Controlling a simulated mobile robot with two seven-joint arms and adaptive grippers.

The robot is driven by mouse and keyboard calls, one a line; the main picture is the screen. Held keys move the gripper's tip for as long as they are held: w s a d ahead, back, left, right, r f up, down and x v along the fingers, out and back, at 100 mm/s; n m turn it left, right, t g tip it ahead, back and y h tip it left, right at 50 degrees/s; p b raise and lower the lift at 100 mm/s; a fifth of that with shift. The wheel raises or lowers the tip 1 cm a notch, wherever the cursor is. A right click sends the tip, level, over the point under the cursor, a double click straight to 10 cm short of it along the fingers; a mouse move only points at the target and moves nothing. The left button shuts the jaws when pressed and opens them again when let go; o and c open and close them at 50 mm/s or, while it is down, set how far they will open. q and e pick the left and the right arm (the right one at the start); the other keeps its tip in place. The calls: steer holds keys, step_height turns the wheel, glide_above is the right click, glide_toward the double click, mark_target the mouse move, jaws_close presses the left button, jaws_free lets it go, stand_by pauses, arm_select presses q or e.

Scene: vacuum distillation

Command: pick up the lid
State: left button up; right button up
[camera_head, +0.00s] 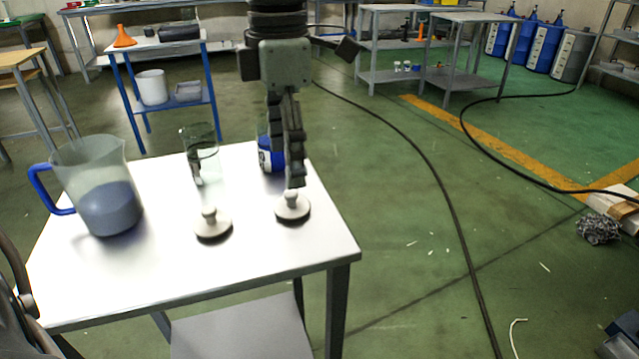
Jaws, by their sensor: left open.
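Two pale round lids with knobs lie on the white table: one near the middle (212,226) and one near the right edge (292,209). My left gripper (294,184) points down just above the right-hand lid's knob. It is open, though seen edge-on, so its fingers overlap. Nothing shows held in it. Whether the fingertips touch the knob or stand behind it cannot be told. The right-hand lid still rests on the table. My right gripper is not in view.
On the table (180,290) stand a blue-handled jug (108,205), a clear glass vessel (200,160) and a blue-labelled container (268,158), partly hidden behind my gripper. The front of the table is bare. Cables cross the green floor at right.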

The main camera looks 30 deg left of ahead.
mark_target(291, 193)
arm_select(q)
steer(key=shift+s+f, duration=0.2)
steer(key=shift+f, duration=0.45)
steer(key=shift+s+f, duration=0.15)
steer(key=shift+f, duration=0.45)
steer(key=f, duration=0.2)
steer(key=w+f, duration=0.1)
steer(key=shift+f, duration=0.75)
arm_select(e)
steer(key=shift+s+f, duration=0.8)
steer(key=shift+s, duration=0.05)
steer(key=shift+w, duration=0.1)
arm_select(q)
steer(key=c, duration=1)
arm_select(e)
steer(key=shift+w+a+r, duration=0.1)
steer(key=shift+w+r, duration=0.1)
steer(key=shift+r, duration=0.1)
